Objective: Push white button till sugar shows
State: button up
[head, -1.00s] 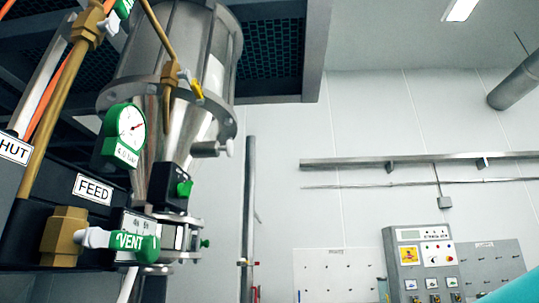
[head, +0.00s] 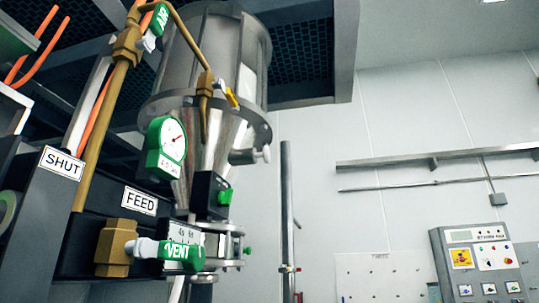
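In the head view, a steel hopper (head: 212,60) tapers down to a short section with a small window (head: 222,243). I see no sugar there. Beside it are a green-rimmed gauge (head: 172,146) and a black box with a green knob (head: 224,197). A green VENT handle (head: 181,252) with a white stem sits lower left. A grey control panel (head: 482,262) at the lower right has small white-plated controls and a red button. I cannot tell which part is the white button. My gripper is not in view.
Brass pipes (head: 99,140) and orange hoses run up beside the hopper. A vertical pole (head: 287,220) stands right of it. The white wall behind is mostly bare.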

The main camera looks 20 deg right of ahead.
aim_at(265, 154)
jog(key=k, duration=1)
jog(key=z, duration=0.95)
jog(key=i, duration=1.45)
jog(key=u, duration=1.45)
